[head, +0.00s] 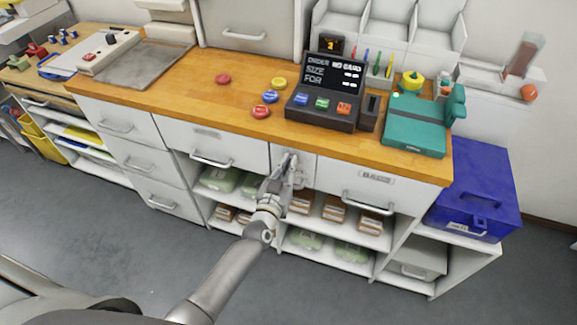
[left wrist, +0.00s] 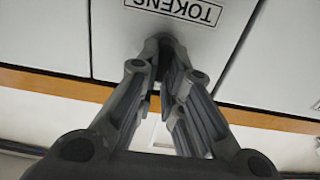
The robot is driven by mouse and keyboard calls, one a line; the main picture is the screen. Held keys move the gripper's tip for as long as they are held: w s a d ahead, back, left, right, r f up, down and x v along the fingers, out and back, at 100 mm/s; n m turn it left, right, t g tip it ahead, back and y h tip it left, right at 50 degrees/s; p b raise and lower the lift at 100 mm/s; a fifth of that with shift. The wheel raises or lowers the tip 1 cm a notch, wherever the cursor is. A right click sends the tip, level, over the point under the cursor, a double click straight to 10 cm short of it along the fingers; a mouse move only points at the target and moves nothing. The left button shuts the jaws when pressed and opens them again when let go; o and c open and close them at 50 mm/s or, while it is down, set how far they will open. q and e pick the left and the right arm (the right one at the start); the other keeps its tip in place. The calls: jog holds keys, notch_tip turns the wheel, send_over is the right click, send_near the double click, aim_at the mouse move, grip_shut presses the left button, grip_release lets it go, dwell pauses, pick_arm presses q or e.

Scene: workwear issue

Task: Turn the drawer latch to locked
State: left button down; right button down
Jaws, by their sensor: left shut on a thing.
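The narrow white drawer front (head: 277,155) is in the middle of the counter, between two wider drawers. In the left wrist view this front (left wrist: 112,45) carries a label reading TOKENS (left wrist: 184,10), upside down. My left gripper (head: 291,160) is at this front, its fingers (left wrist: 161,48) shut on a small dark part, which I take to be the drawer latch. The fingers cover most of it, so its turn position cannot be read. The front looks flush with its neighbours. My right gripper is not in view.
The wooden counter top (head: 190,85) above holds a dark order terminal (head: 325,92), a teal device (head: 414,130) and several coloured buttons. Handles on the left drawer (head: 211,161) and right drawer (head: 366,205) stick out nearby. Open shelves with packs lie below. A blue box (head: 474,185) stands right.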

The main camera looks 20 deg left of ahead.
pick_arm(q)
jog(key=n, duration=0.3)
jog(key=shift+a+f+n+b, duration=0.1)
jog(key=shift+a+n+b, duration=0.1)
jog(key=shift+n+b, duration=0.15)
jog(key=n, duration=0.2)
jog(key=n+b, duration=0.1)
jog(key=n, duration=0.1)
jog(key=shift+a+f+n, duration=0.15)
jog(key=shift+a+n, duration=0.05)
jog(key=shift+n, duration=0.05)
jog(key=n, duration=0.1)
jog(key=n+b, duration=0.1)
jog(key=n, duration=0.3)
jog(key=shift+a+f+b, duration=0.2)
jog(key=shift+f+b, duration=0.1)
jog(key=shift+b, duration=0.1)
jog(key=shift+f+n+b, duration=0.15)
jog(key=shift+n+b, duration=0.55)
jog(key=shift+n, duration=1.5)
jog(key=c, duration=1.6)
grip_release()
jog(key=shift+o, duration=0.2)
